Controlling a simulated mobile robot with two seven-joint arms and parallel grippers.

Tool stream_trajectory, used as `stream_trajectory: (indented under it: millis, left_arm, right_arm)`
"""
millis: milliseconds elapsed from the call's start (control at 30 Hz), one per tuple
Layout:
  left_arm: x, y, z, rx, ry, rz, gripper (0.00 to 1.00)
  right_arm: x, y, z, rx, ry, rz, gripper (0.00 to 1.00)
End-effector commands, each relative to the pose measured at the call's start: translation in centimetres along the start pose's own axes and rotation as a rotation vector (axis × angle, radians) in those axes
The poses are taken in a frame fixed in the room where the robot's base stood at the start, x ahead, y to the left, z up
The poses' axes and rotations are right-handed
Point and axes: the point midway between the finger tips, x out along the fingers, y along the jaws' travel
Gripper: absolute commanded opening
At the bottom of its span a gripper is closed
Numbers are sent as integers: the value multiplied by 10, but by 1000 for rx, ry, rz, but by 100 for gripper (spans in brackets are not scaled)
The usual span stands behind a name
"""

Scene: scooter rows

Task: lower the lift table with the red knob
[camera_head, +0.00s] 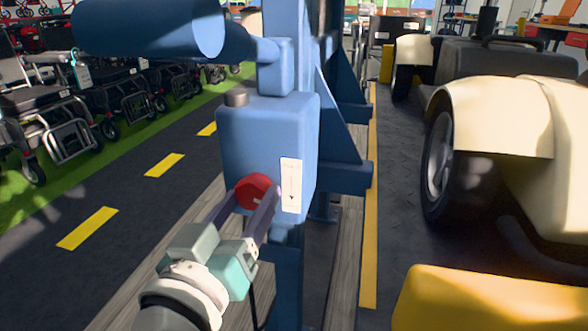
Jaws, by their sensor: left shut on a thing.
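The red knob (253,190) sits low on the front of a blue box-shaped housing (262,135) on the lift's blue post. A white label (291,185) with a down arrow is beside the knob on its right. My left gripper (247,207) reaches up from below, with its two dark fingers on either side of the knob, shut on it. A beige scooter (500,120) with dark wheels stands on the dark deck (400,220) at the right, which looks like part of the lift table. My right gripper is not in view.
A blue cylinder (150,28) sticks out to the left above the housing. A yellow block (490,298) fills the lower right corner. Rollators and wheelchairs (50,110) line the green strip at the left. The dark lane with yellow dashes (88,228) is clear.

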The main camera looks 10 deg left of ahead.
Motion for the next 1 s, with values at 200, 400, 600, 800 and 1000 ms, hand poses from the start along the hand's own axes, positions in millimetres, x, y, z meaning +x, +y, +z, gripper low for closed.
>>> stream_trajectory:
  millis: [200,400,600,800,1000]
  left_arm:
    - [0,0,0,-205,-1,0,3]
    - [0,0,0,-396,-1,0,3]
    - [0,0,0,-586,0,1,3]
    - [0,0,0,-770,-1,1,3]
    - [0,1,0,-925,-1,1,3]
  right_arm:
    - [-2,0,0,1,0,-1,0]
    - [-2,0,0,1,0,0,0]
    - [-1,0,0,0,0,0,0]
    - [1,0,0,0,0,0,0]
    - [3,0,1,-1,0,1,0]
